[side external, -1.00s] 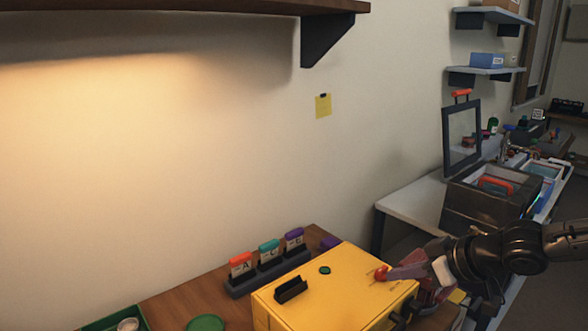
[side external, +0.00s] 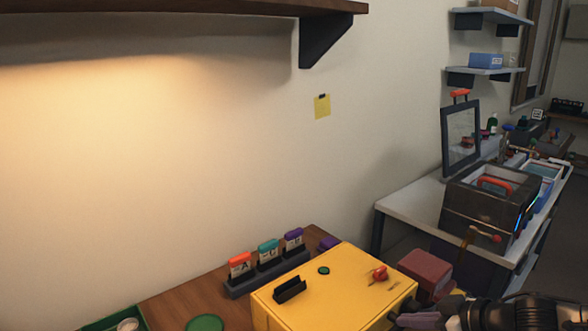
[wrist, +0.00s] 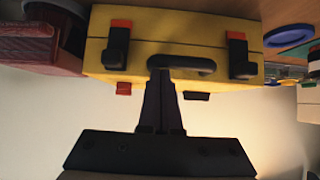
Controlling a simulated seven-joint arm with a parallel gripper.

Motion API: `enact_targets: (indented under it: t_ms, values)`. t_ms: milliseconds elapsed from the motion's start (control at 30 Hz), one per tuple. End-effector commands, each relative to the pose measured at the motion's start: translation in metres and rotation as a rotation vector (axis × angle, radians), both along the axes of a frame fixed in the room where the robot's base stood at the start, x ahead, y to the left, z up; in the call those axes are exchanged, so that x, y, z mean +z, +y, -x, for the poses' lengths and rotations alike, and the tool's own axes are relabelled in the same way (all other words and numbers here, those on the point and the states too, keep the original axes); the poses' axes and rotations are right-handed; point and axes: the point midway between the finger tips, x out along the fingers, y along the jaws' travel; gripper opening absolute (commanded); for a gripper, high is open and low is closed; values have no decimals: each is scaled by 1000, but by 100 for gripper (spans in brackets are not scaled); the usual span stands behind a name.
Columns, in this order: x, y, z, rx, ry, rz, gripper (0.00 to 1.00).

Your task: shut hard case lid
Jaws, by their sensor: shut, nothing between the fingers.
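The yellow hard case (side external: 340,293) stands at the lower middle of the side view, its lid (side external: 335,275) down flat with no gap visible. The wrist view appears upside down and shows the front of the case (wrist: 190,30), with a dark handle (wrist: 185,64) and two dark latches, one (wrist: 116,45) at left and one (wrist: 240,55) at right, with orange-red ends. My gripper (wrist: 160,75) is shut and empty, its tips overlapping the handle in the picture; contact cannot be told. In the side view my gripper (side external: 415,319) is low beside the case's right end, partly cut off.
A dark rack (side external: 268,270) with several labelled cards stands behind the case. A green disc (side external: 205,323) and a green tray (side external: 118,322) lie to its left. A dark red box (side external: 425,273) is beyond its right end. A side bench (side external: 405,205) holds an open box.

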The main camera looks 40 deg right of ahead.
Motion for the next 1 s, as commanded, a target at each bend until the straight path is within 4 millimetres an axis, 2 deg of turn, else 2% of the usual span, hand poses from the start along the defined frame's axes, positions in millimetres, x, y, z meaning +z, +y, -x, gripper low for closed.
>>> enact_targets:
  t_ms: [33, 100, 767, 1000]
  values:
    - [-30, 0, 10, -1, 74, 2, 0]
    - [-32, 0, 11, -2, 75, 2, 0]
    - [-35, -1, 12, -6, 81, 4, 0]
    - [-22, 0, 15, -3, 60, -1, 0]
